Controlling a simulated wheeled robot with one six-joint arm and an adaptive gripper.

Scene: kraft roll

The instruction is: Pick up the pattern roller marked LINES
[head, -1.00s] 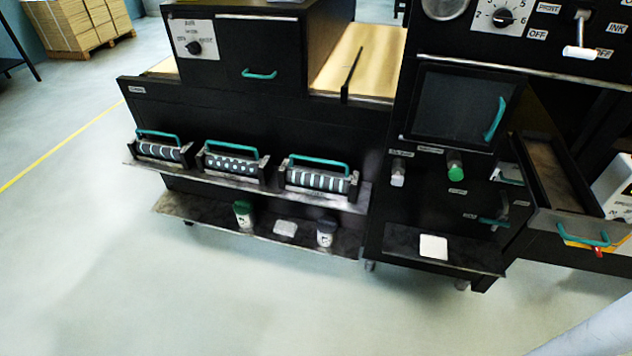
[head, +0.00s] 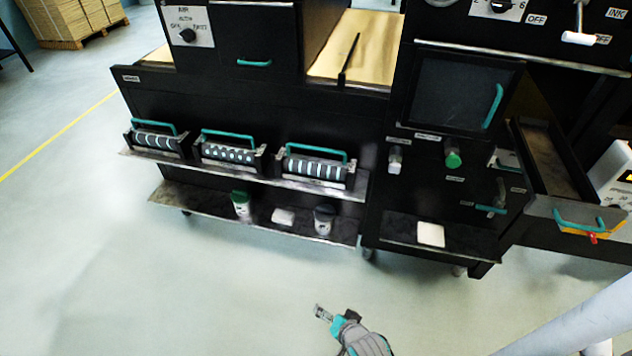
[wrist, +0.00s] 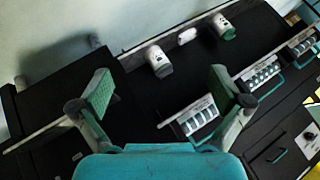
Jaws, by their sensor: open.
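Three pattern rollers with teal handles sit in black holders on the upper shelf. In the head view, the right roller (head: 316,168) has straight pale bars, the middle roller (head: 228,153) has dots, and the left roller (head: 157,141) has slanted-looking stripes. Their labels are too small to read, so I cannot confirm which is marked LINES. My gripper (head: 330,318) is low in front of the cabinet, apart from the rollers. In the wrist view my gripper (wrist: 160,90) is open and empty, with the barred roller (wrist: 198,118) nearest, beyond its right finger.
The lower shelf (head: 180,199) holds a green-lidded jar (head: 241,204), a white pad (head: 283,217) and a dark-lidded jar (head: 324,220). An open drawer (head: 570,213) juts out at the right. The floor (head: 150,290) in front is clear.

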